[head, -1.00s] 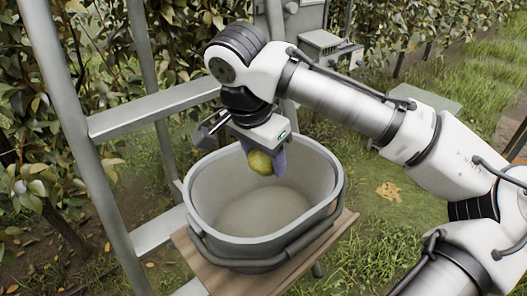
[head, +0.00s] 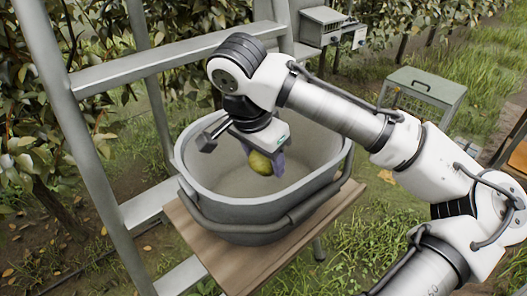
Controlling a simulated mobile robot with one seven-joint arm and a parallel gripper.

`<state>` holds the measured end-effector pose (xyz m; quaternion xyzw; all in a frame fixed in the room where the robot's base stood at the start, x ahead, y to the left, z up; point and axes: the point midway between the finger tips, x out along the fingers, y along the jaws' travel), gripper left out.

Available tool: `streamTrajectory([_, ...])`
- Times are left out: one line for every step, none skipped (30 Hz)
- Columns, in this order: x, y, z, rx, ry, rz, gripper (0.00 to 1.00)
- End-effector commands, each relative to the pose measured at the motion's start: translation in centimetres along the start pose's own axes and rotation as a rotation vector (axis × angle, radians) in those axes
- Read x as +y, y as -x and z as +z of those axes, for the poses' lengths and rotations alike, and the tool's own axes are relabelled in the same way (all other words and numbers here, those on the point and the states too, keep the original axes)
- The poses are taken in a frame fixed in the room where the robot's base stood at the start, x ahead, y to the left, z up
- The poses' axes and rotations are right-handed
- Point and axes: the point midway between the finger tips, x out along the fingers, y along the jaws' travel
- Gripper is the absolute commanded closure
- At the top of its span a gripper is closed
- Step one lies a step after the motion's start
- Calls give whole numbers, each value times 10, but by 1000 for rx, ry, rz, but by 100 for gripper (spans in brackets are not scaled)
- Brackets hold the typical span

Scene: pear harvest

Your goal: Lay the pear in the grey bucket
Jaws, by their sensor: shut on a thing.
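The yellow-green pear (head: 261,164) is held in my gripper (head: 266,160), which points down and is shut on it. Purple-grey finger pads show beside the pear. The pear hangs over the opening of the grey bucket (head: 262,218), and seems to be at about rim level; its exact depth is hard to tell. The bucket stands upright on a wooden board and its visible inside is empty. My gripper body hides part of the bucket's far left rim.
The wooden board (head: 240,268) is under the bucket, beside a grey metal ladder frame (head: 98,160). A grey-green box-like stand (head: 428,85) is at the right. A grey box unit (head: 326,22) is at the back. Leafy trees fill the background.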

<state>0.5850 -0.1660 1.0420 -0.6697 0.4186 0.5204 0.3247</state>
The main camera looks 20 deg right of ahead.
Motion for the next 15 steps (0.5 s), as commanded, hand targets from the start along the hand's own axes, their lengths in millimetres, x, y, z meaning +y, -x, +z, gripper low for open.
streamTrajectory([0,-9,2,-1,1,-1,71])
streamTrajectory([0,-12,3,-1,1,-1,71])
streamTrajectory([0,-16,4,-2,1,-1,71])
streamTrajectory([0,-18,5,-2,1,-1,71])
streamTrajectory([0,-21,6,-2,1,-1,71])
streamTrajectory([0,-25,7,-1,1,-1,71])
streamTrajectory([0,-28,7,-1,1,-1,71])
streamTrajectory([0,-31,8,-1,1,-1,71])
streamTrajectory([0,-34,9,0,1,-2,71])
streamTrajectory([0,-37,10,-1,1,-1,71])
streamTrajectory([0,-40,10,-1,1,-1,71])
streamTrajectory([0,-43,11,-1,1,-1,71])
streamTrajectory([0,-45,12,-1,1,-1,71])
streamTrajectory([0,-47,12,-1,1,-1,71])
streamTrajectory([0,-49,13,-1,1,-1,71])
